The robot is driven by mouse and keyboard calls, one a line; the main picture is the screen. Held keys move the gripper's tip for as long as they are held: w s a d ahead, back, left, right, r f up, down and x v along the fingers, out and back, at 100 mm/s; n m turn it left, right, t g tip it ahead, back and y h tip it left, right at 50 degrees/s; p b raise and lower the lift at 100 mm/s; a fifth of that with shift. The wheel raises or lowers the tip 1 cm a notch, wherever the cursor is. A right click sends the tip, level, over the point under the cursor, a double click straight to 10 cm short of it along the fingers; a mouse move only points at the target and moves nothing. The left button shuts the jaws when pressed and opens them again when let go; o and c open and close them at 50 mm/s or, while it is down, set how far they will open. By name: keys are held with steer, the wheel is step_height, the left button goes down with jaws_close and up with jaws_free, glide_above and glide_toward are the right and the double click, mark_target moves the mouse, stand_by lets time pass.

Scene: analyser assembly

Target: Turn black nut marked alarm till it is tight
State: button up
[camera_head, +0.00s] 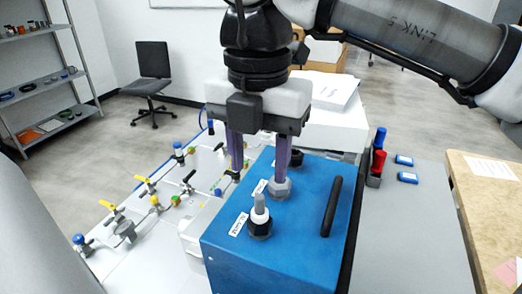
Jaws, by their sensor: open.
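The blue analyser box (285,240) has several fittings on its top. The nearest is a black nut (260,229) with a pale stem standing up from it; a white label (239,224) lies to its left, its print too small to read surely. Behind it is a grey nut (280,188) with another label (260,187). A further black nut (297,159) is partly hidden behind my right finger. My gripper (259,176) points down, with its purple fingers wide apart and nothing between them. The right fingertip appears just above or behind the grey nut; contact cannot be told.
A black handle (332,206) rises from the box's right side. Pipes and valves with yellow handles (145,181) cover the panel on the left. Red and blue items (378,160) stand on the grey surface at right. A wooden table (490,200) is at far right.

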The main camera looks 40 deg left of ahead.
mark_target(260, 211)
step_height(260, 211, down, 11)
steer(key=b, duration=0.8)
steer(key=shift+w+f, duration=0.1)
steer(key=c, duration=0.9)
steer(key=shift+r+m+p, duration=0.2)
steer(key=shift+m+p, duration=0.4)
steer(key=shift+m, duration=0.4)
steer(key=m+p, duration=0.1)
steer(key=m, duration=0.3)
steer(key=m+p, duration=0.1)
steer(key=m, duration=0.5)
steer(key=shift+f+m, duration=0.15)
steer(key=shift+m, duration=0.25)
